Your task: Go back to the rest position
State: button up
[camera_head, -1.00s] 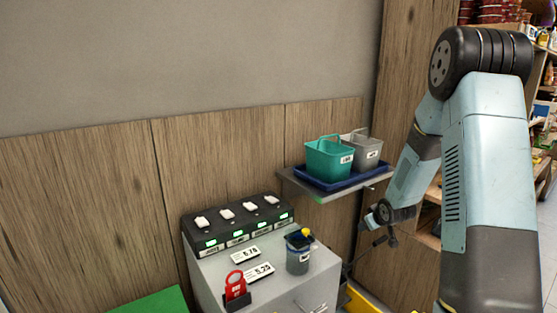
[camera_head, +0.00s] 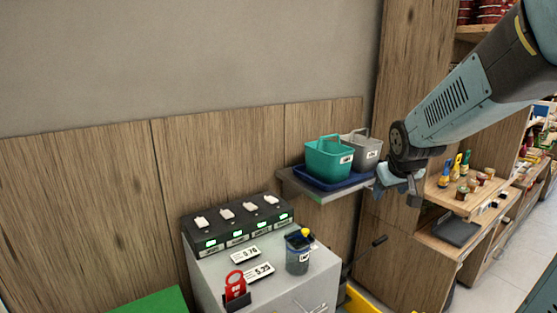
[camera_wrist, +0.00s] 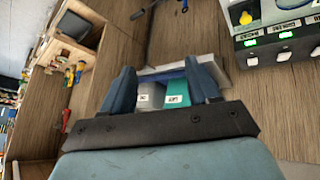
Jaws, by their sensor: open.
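My gripper (camera_head: 398,190) is at the end of my arm, just right of the small wall shelf in the head view. In the wrist view, my gripper (camera_wrist: 162,88) shows two blue fingers spread apart with nothing held between them. Beyond the gap between the fingers, the grey bin (camera_wrist: 150,95) and the teal bin (camera_wrist: 177,94) are in sight, apart from the fingers.
A teal bin (camera_head: 328,160) and a grey bin (camera_head: 361,151) stand in a blue tray (camera_head: 346,183) on the wall shelf. A grey cabinet (camera_head: 205,277) carries a black charger (camera_head: 238,228) and a dark cup (camera_head: 298,254). Stocked wooden shelves (camera_head: 462,205) stand at right.

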jog(key=s+a+r, duration=0.2)
jog(key=s+r, duration=0.1)
jog(key=s, duration=0.7)
jog(key=s+a+r+m+g+y, duration=0.1)
jog(key=s+a+r, duration=0.1)
jog(key=s, duration=0.9)
jog(key=shift+a+r+m, duration=0.3)
jog(key=shift+a+r, duration=0.1)
jog(key=shift+a, duration=0.05)
